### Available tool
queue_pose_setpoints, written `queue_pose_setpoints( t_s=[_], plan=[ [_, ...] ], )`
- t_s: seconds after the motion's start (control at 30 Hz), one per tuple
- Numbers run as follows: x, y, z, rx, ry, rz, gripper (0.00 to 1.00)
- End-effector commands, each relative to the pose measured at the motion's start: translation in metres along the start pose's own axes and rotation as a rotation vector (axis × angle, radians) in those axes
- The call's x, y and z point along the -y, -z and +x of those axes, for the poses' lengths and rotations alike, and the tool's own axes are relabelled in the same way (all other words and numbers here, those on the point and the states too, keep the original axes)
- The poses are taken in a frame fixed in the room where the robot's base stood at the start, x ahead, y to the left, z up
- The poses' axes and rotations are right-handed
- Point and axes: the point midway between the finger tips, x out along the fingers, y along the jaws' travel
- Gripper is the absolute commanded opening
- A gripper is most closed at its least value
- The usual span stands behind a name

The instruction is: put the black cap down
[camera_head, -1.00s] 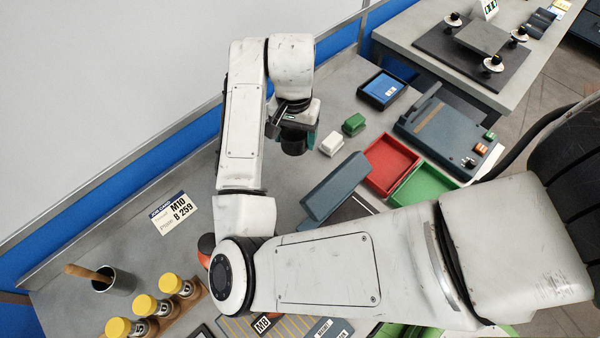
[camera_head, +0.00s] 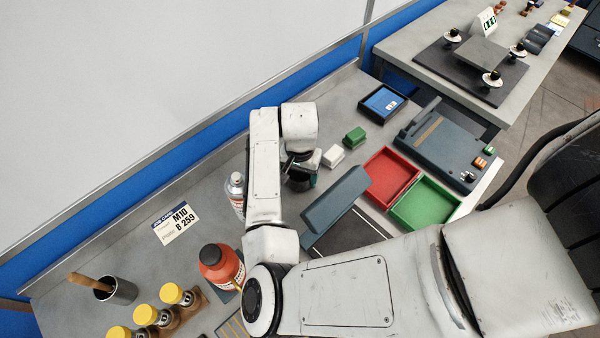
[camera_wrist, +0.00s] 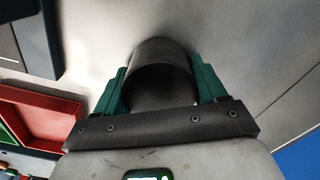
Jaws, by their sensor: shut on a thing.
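My gripper (camera_head: 302,178) is low over the grey bench, to the left of the white block, and partly hidden under my arm. Its two green fingers (camera_wrist: 160,88) are shut on the black cap (camera_wrist: 161,52). The cap is a dark round cup held between them, with its hollow side towards the wrist camera. In the head view the cap (camera_head: 299,185) shows only as a dark shape below the wrist. I cannot tell whether it touches the bench.
A white block (camera_head: 333,156), a green block (camera_head: 354,136), a red tray (camera_head: 393,174) and a green tray (camera_head: 424,204) lie to the right. A dark slanted block (camera_head: 335,198) is close below my gripper.

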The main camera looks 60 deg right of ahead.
Motion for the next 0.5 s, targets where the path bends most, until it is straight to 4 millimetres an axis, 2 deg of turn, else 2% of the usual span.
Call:
queue_pose_setpoints(
  t_s=[0.3,0.33,0.5],
  plan=[
    [0.0000,0.0001,0.0035,0.000,0.000,-0.001,0.43],
    [0.0000,0.0000,0.0035,0.000,0.000,-0.001,0.72],
    [0.0001,0.0001,0.0028,0.000,0.000,-0.001,0.88]
  ],
)
